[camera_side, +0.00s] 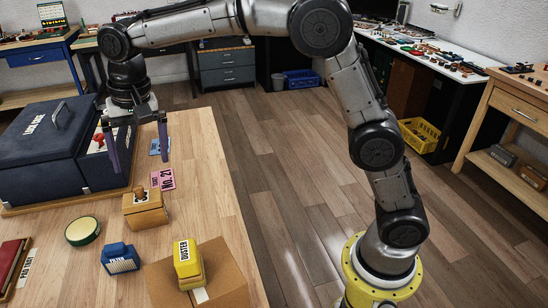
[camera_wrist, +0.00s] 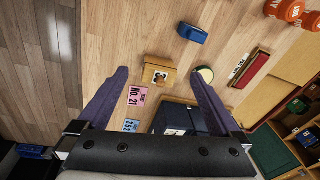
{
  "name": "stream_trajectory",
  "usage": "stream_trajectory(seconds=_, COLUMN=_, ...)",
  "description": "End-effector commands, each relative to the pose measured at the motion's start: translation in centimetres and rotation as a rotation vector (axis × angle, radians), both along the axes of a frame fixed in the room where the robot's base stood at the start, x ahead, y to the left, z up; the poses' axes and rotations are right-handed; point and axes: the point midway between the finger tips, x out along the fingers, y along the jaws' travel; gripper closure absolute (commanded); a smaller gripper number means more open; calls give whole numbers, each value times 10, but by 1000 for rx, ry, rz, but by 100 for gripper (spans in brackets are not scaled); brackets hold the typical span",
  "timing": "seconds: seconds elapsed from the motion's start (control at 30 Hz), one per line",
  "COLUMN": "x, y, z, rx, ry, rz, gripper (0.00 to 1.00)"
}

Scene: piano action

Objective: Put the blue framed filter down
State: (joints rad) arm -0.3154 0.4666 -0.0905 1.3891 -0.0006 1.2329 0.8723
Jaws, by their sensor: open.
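A small blue block with a white-marked front, which looks like the blue framed filter (camera_side: 120,258), rests on the wooden table near the front. It also shows at the top of the wrist view (camera_wrist: 193,33). I cannot read its marking surely. My gripper (camera_side: 140,164) is open and empty above the table, beside the dark case and well behind the blue block. In the wrist view my gripper's fingers (camera_wrist: 161,73) are spread wide, with nothing between them but the scene below.
A dark blue case (camera_side: 40,148) stands left. A wooden block with a knob (camera_side: 144,215), a round green-rimmed tin (camera_side: 82,231), and a yellow duster block (camera_side: 187,260) on a cardboard box (camera_side: 225,272) are nearby. A pink card (camera_side: 162,179) and blue card (camera_side: 154,147) lie flat.

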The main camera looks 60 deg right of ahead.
Motion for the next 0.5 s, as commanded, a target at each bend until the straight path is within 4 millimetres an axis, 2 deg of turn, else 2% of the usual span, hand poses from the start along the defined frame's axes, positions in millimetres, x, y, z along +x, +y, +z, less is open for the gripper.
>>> stream_trajectory(seconds=0.03, x=-17, y=-16, z=16, rx=1, ry=-26, rz=24, gripper=0)
stream_trajectory(seconds=0.1, x=-39, y=-36, z=30, rx=-4, ry=-58, rz=70, gripper=0)
stream_trajectory(seconds=0.23, x=-86, y=-68, z=48, rx=-19, ry=-114, rz=151, gripper=0)
stream_trajectory(seconds=0.37, x=-136, y=-97, z=56, rx=-44, ry=-174, rz=232, gripper=0)
stream_trajectory(seconds=0.5, x=-192, y=-121, z=51, rx=-82, ry=-234, rz=318, gripper=0)
